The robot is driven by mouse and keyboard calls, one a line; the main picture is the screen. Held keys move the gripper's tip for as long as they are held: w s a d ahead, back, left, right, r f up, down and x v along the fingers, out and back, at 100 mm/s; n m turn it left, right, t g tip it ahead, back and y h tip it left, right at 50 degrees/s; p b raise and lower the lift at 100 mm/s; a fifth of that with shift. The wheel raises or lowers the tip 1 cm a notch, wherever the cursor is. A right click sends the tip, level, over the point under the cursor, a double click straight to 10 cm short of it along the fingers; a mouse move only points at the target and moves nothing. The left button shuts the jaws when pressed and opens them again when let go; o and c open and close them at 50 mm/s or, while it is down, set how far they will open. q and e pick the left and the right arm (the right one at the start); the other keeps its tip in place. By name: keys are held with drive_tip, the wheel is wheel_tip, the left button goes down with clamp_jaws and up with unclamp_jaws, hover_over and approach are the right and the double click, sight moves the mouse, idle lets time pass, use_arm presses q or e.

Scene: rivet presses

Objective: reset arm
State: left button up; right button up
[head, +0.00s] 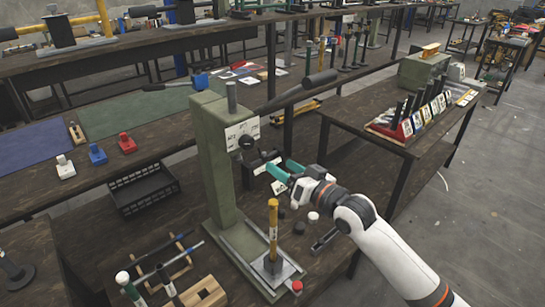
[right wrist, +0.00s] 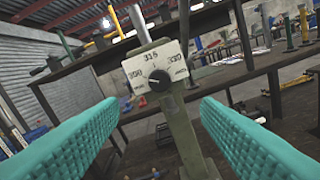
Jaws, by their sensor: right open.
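My right gripper (head: 280,174), with teal fingers, is open and empty in the head view, just right of the green press column (head: 220,165). In the right wrist view its two ribbed fingers (right wrist: 160,112) stand wide apart with nothing between them. Beyond them is the press's white dial plate (right wrist: 156,68), marked with numbers and carrying a dark knob. The dial plate also shows in the head view (head: 241,131). The press's long dark lever (head: 298,91) slants up to the right from the column top. My left gripper is in neither view.
A yellow-handled tool (head: 272,222) stands upright on the press base. A black crate (head: 143,188), a wooden rack (head: 173,273) and red, blue and white blocks lie to the left. A side table (head: 400,140) holds a row of labelled items. Open floor lies at right.

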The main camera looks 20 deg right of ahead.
drive_tip(key=s+a+f+g+h, duration=0.2)
drive_tip(key=s+a+f+g, duration=0.15)
drive_tip(key=s+f, duration=0.45)
drive_tip(key=s+f+n+g+h, duration=0.15)
drive_tip(key=s+f+g, duration=0.45)
drive_tip(key=s, duration=0.6)
drive_tip(key=s+f+n+g+h, duration=0.1)
drive_tip(key=s+f+g+h, duration=0.25)
drive_tip(key=s+f, duration=0.65)
wheel_tip(320, 180, down, 24)
drive_tip(key=s+g+y, duration=0.1)
drive_tip(key=s+g, duration=0.1)
drive_tip(key=s+d+f+g, duration=0.1)
drive_tip(key=s+d+f, duration=0.1)
drive_tip(key=s+f, duration=1.4)
drive_tip(key=shift+s+d+p, duration=0.3)
drive_tip(key=shift+s+p, duration=0.05)
drive_tip(key=shift+s, duration=0.1)
